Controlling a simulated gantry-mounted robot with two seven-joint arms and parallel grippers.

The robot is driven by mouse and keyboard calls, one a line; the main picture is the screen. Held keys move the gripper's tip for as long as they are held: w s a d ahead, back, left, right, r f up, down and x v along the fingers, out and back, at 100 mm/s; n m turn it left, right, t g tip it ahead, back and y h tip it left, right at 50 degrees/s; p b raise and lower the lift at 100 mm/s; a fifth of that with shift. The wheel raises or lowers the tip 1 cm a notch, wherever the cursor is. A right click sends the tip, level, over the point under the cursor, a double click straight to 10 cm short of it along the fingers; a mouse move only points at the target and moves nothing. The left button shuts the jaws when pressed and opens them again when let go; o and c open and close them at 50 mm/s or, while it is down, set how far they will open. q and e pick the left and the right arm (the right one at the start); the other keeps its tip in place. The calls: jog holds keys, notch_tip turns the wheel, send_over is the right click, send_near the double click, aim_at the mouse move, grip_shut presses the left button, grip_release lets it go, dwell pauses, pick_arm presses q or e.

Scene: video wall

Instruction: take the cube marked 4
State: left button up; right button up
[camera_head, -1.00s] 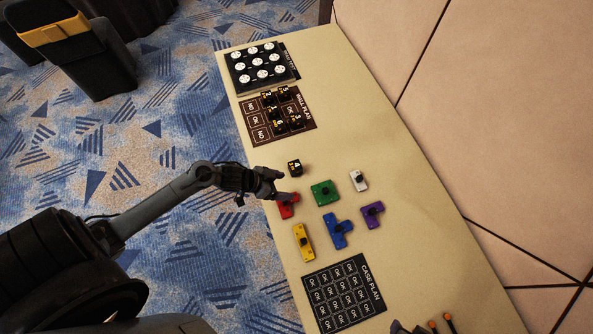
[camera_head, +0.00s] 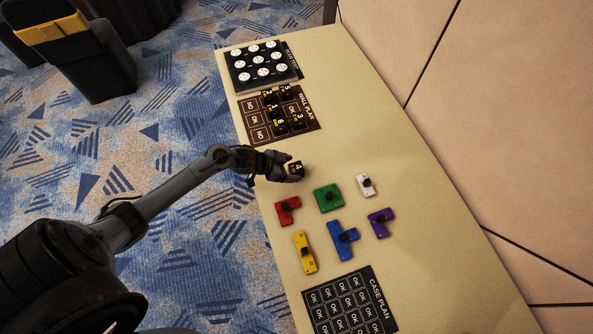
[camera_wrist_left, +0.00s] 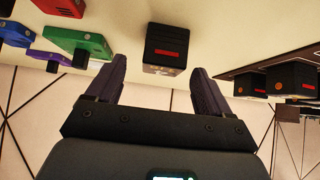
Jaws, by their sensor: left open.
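The cube marked 4 (camera_head: 296,168) is small and black with a light 4 on its top, and it stands alone on the table. In the left wrist view the cube (camera_wrist_left: 166,48) shows a red label and lies ahead, between the lines of the two fingers. My left gripper (camera_head: 288,170) is open, at the cube's left side in the head view. In the left wrist view my left gripper (camera_wrist_left: 154,84) has its purple-grey fingers spread wide, with nothing held. Whether the fingers overlap the cube's sides is hard to tell. My right gripper is out of view.
The wall plan (camera_head: 255,118) holds several black numbered cubes. Behind it is a black tray (camera_head: 239,84) with white discs. Red (camera_head: 284,212), green (camera_head: 327,197), white, blue, purple and yellow pieces lie nearer. The case plan (camera_head: 350,302) is at the front. Bare table surrounds the cube.

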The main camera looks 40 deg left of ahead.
aim_at(296, 167)
pick_arm(q)
jog(key=shift+w+b+x, duration=0.2)
jog(key=shift+b+x, duration=0.4)
jog(key=shift+x, duration=2)
jog(key=shift+a+r, duration=0.1)
jog(key=shift+r, duration=0.1)
jog(key=c, duration=1.1)
jog(key=shift+o, duration=0.2)
